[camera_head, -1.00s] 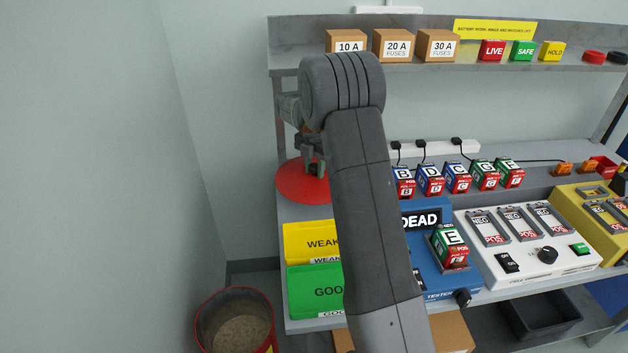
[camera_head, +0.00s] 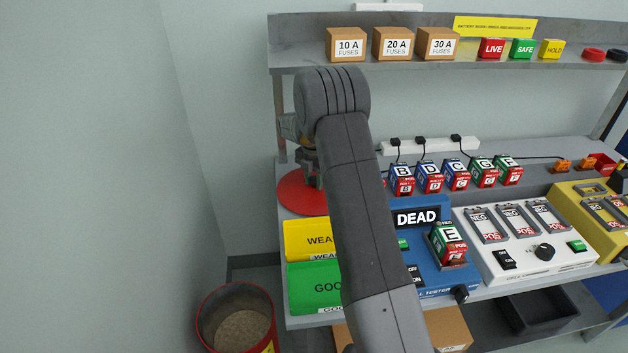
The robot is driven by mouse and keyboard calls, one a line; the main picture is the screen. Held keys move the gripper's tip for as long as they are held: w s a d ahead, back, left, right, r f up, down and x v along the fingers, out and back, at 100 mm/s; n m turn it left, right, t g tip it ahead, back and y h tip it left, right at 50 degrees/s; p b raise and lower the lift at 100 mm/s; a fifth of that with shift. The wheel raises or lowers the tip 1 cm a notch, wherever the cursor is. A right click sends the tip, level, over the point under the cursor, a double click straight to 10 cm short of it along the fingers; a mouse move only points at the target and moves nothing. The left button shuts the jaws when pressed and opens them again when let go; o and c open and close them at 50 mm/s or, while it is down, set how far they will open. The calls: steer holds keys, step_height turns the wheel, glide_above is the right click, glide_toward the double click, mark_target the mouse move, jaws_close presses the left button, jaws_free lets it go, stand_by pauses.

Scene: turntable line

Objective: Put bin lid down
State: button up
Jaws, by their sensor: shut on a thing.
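The bin lid is a red round disc (camera_head: 296,194) at the left end of the bench, behind the yellow and green trays. My gripper (camera_head: 314,180) is at the right part of the lid, shut on it, with my arm hiding the lid's right side. The lid looks flat and at or very near the bench top; I cannot tell whether it touches. The open red bin (camera_head: 203,322) stands on the floor at the lower left, with grey-brown contents.
The yellow tray (camera_head: 300,238) and green tray (camera_head: 305,285) stand in front of the lid. A blue tester (camera_head: 432,268) reading DEAD holds battery E (camera_head: 449,243). Several batteries stand behind. A shelf (camera_head: 300,55) with fuse boxes hangs above.

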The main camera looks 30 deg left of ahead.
mark_target(314, 178)
steer(key=o, duration=1.1)
steer(key=shift+f, duration=0.1)
step_height(314, 178, up, 8)
steer(key=shift+f+b, duration=0.1)
steer(key=shift+b, duration=0.2)
